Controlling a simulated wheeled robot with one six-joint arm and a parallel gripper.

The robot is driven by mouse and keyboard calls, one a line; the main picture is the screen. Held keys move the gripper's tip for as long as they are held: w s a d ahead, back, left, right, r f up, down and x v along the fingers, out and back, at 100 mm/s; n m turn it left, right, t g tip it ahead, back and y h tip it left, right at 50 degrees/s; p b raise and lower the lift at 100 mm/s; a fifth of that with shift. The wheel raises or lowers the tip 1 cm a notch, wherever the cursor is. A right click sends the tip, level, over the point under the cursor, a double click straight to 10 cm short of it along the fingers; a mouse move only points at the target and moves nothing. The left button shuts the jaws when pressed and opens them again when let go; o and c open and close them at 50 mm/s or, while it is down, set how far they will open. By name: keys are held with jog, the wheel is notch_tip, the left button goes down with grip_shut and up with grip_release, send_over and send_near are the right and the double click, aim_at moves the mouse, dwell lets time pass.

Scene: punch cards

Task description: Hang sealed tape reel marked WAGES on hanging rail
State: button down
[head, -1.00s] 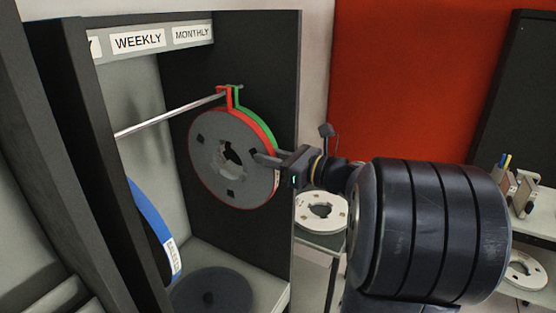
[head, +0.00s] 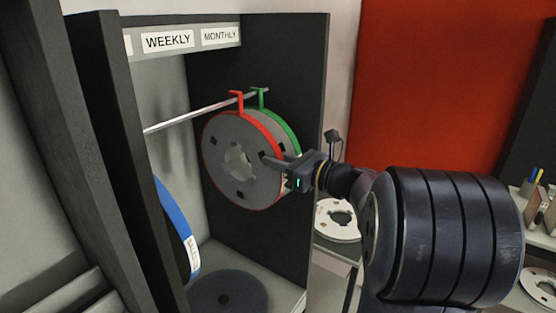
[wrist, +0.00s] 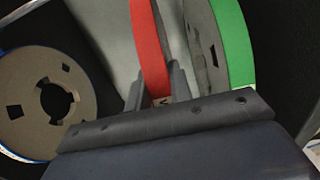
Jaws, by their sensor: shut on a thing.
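The red-rimmed grey tape reel (head: 222,165) hangs upright in the cabinet. Its red hook (head: 238,104) is at the hanging rail (head: 190,117); I cannot tell if it bears on it. My gripper (head: 268,162) is shut on the red reel's right edge. In the wrist view the fingers (wrist: 157,92) straddle the red rim (wrist: 149,45).
A blue-rimmed reel (head: 177,226) is at the near left, also in the wrist view (wrist: 22,112). A dark disc (head: 230,292) lies on the cabinet floor. The dark side panel (head: 310,110) stands close right. A white reel (head: 337,219) lies outside.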

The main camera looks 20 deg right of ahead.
jog(key=shift+r, duration=0.1)
jog(key=c, duration=1.2)
grip_release()
jog(key=shift+f, duration=0.2)
jog(key=b+v, duration=0.2)
jog(key=v, duration=0.9)
jog(key=shift+a+r, duration=0.1)
